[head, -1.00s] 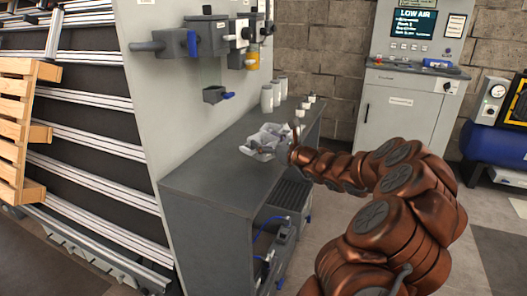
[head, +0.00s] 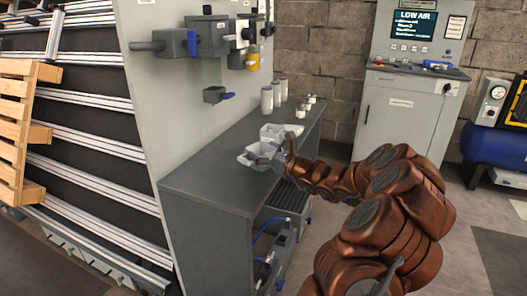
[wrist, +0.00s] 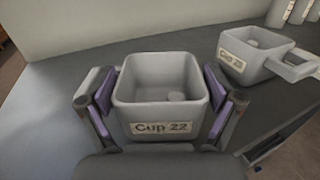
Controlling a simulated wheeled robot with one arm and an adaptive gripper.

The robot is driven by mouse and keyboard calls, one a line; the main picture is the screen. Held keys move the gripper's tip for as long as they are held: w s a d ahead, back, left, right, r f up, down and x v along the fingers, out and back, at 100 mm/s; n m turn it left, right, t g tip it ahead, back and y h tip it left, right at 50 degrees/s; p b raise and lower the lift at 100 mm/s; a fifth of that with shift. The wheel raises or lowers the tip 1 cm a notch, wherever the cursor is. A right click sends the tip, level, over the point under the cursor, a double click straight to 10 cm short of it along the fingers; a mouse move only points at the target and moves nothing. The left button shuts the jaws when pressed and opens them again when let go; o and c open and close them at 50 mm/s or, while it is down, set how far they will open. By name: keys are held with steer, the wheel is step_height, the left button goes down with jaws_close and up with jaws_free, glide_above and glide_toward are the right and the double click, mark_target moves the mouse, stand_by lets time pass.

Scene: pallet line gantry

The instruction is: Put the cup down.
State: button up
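The cup marked "Cup 22" (wrist: 160,128) is a square, open-topped grey cup. It fills the middle of the wrist view and looks upright. My gripper (wrist: 160,85) has its purple-padded fingers on either side of it, the pads close against the side walls. In the head view the cup (head: 257,160) is at the bench top, with my gripper (head: 280,152) at its right. I cannot tell whether its base, which is hidden, touches the bench. A small round shape shows inside the cup.
A second grey cup, "Cup 23" (wrist: 245,62), stands close by on the grey bench (head: 212,180), handle to the right. White canisters (head: 267,99) stand further back. A grey panel (head: 170,85) rises along the left. The near bench top is clear.

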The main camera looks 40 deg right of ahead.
steer(key=shift+o, duration=0.3)
steer(key=shift+s+r, duration=0.1)
steer(key=shift+r, duration=0.1)
steer(key=s+d, duration=0.1)
steer(key=s, duration=1)
steer(key=shift+s+d, duration=0.35)
